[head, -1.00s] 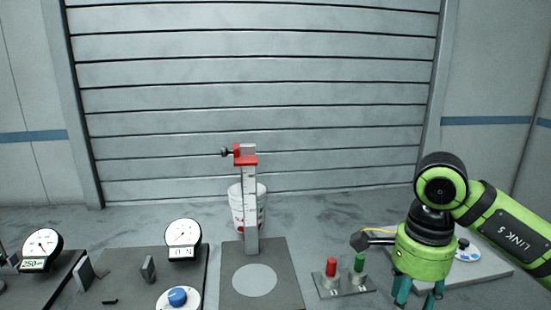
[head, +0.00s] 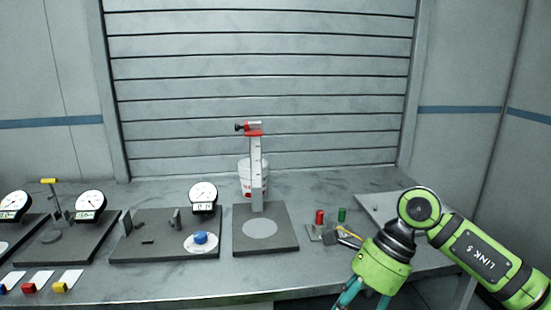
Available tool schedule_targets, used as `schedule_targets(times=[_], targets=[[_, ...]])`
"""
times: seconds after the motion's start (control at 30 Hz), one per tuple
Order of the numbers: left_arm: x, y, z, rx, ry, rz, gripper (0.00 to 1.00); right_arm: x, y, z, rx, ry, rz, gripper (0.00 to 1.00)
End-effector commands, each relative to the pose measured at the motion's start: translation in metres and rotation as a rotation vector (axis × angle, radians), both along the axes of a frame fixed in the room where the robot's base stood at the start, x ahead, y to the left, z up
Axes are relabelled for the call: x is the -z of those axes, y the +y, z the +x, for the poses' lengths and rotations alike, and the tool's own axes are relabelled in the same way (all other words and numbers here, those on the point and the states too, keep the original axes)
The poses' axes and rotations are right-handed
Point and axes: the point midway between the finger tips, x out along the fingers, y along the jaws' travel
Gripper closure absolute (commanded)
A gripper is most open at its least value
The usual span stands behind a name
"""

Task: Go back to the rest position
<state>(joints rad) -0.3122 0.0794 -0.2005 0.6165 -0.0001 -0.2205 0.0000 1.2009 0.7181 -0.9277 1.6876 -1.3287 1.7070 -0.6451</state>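My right arm comes in from the right in the head view. Its green wrist hangs over the front edge of the bench (head: 180,275). My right gripper (head: 364,296) shows only as teal finger parts at the bottom edge. Its fingertips are cut off, so I cannot tell whether it is open or shut, or whether it holds anything. My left arm and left gripper are not in view.
A height stand (head: 256,175) with a red slider rises from a dark base (head: 290,238), a white bucket (head: 244,178) behind it. Red (head: 320,217) and green (head: 341,214) posts stand right of it. Dial gauges (head: 203,196) and coloured blocks (head: 29,288) are at left.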

Motion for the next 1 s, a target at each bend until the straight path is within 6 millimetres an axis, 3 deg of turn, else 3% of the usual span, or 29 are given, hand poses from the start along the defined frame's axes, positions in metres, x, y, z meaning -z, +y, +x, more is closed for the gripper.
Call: schedule_targets(times=[0.17, 0.27, 0.33, 0.43, 0.57, 0.73, 0.87, 0.9, 1.0], targets=[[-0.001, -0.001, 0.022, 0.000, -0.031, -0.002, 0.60, 0.017, 0.065, 0.016, 0.243, 0.295, 0.395, 0.50], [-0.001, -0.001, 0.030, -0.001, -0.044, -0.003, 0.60, 0.028, 0.090, 0.046, 0.492, 0.541, 0.661, 0.50], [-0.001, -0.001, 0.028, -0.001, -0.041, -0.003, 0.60, 0.047, 0.093, 0.076, 0.718, 0.741, 0.843, 0.50], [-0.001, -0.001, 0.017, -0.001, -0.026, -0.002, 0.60, 0.101, 0.073, 0.117, 1.090, 1.031, 1.056, 0.50], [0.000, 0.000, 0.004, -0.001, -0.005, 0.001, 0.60, 0.188, 0.033, 0.138, 1.503, 1.300, 1.208, 0.50], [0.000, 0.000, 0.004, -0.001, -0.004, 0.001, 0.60, 0.308, -0.017, 0.116, 1.977, 1.544, 1.289, 0.50], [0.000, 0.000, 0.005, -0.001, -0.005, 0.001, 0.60, 0.392, -0.048, 0.072, 2.314, 1.676, 1.297, 0.50], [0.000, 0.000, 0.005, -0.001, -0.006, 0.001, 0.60, 0.416, -0.057, 0.054, -2.286, -1.614, -1.220, 0.50], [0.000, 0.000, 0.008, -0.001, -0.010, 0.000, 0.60, 0.472, -0.075, 0.004, -2.201, -1.458, -1.039, 0.50]])
